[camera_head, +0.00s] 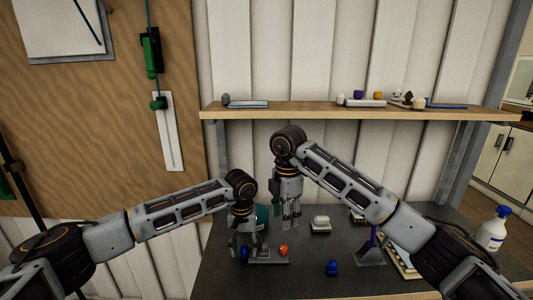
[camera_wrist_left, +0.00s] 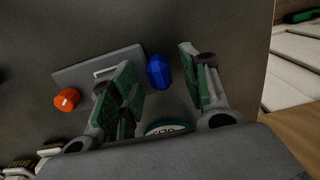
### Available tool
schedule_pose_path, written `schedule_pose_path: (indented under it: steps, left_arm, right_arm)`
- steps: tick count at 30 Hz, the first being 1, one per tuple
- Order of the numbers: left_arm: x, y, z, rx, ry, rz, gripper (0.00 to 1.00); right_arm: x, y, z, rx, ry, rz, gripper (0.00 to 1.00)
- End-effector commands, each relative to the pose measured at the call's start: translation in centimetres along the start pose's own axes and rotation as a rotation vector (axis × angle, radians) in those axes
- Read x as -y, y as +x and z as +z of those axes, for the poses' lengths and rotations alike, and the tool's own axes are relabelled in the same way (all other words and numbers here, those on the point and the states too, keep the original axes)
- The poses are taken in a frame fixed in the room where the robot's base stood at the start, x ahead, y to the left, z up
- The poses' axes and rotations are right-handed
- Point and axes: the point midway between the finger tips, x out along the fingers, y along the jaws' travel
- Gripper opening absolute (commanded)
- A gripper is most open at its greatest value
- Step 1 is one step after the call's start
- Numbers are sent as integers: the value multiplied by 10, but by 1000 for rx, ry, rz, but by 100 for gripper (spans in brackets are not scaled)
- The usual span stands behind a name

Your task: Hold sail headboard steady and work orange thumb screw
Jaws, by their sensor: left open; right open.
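A grey plate (camera_head: 268,261), which looks like the sail headboard, lies on the dark bench; it also shows in the left wrist view (camera_wrist_left: 75,73). The orange thumb screw (camera_head: 283,250) stands at its right end in the head view; in the left wrist view it is the orange knob (camera_wrist_left: 67,99). A blue knob (camera_wrist_left: 159,72) is at the plate's other end. My left gripper (camera_head: 244,250) is open and points down, with the blue knob showing between its fingers. My right gripper (camera_head: 291,222) is open and empty above the bench, behind the orange screw.
A second blue piece (camera_head: 332,267) stands to the right on the bench. A teal container (camera_head: 262,217) is close behind my left gripper. A white block (camera_head: 320,224), a purple-topped stand (camera_head: 371,252) and a spray bottle (camera_head: 494,229) are further right. A wooden shelf (camera_head: 300,112) runs above.

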Motion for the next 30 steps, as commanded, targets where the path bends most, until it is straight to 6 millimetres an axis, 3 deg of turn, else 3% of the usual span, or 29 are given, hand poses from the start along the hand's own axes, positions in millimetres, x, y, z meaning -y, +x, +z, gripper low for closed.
schedule_pose_path:
  steps: [8, 14, 30]
  left_arm:
    - [0, -4, 0, -1, 0, 1, 46]
    - [0, -18, -1, -3, 0, 2, 46]
    - [0, -94, 0, -2, 0, 0, 46]
  right_arm:
    - [0, 0, 0, 0, 0, 0, 46]
    - [0, 0, 0, 0, 0, 0, 46]
    - [0, 0, 0, 0, 0, 0, 46]
